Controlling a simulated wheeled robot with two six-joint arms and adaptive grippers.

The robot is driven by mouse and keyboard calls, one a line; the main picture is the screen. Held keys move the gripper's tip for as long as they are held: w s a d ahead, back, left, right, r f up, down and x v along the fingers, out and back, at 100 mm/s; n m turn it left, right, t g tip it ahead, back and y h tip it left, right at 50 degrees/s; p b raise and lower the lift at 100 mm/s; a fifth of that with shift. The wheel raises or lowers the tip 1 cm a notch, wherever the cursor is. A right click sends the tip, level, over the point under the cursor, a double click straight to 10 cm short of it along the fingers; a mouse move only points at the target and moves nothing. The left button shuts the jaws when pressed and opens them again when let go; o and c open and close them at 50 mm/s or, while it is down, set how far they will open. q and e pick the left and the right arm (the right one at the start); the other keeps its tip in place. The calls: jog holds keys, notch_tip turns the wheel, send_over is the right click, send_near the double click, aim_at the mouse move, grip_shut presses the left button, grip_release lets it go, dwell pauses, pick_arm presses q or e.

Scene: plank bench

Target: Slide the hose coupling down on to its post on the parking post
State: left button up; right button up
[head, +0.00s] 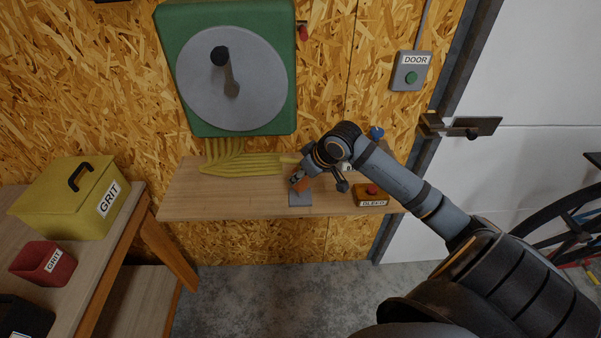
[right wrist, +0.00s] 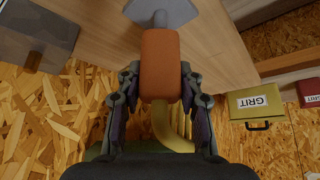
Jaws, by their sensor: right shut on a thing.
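The orange hose coupling (head: 300,184) is in my right gripper (head: 304,178), above the parking post's grey base (head: 300,199) on the wall shelf. In the right wrist view the coupling (right wrist: 160,65) sits between both fingers of my gripper (right wrist: 158,85), which is shut on it. The yellow hose (right wrist: 170,130) leaves its near end. The grey post (right wrist: 160,18) and its base plate (right wrist: 165,6) show just past the coupling's far end. I cannot tell whether the post's tip is inside the coupling. My left gripper is not in view.
A coiled yellow hose (head: 240,163) lies on the shelf (head: 220,200) below a green reel (head: 285,110). A yellow grit box (head: 65,200) and red grit bin (head: 42,262) are on the left bench.

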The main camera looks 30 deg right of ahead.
aim_at(300, 183)
jog(key=shift+f, duration=0.2)
dwell(0.3)
jog(key=shift+f+b, duration=0.3)
jog(key=shift+f, duration=0.35)
jog(key=shift+p, duration=0.4)
jog(key=shift+f, duration=0.2)
dwell(0.3)
jog(key=shift+f+b, duration=0.4)
jog(key=shift+f, duration=0.4)
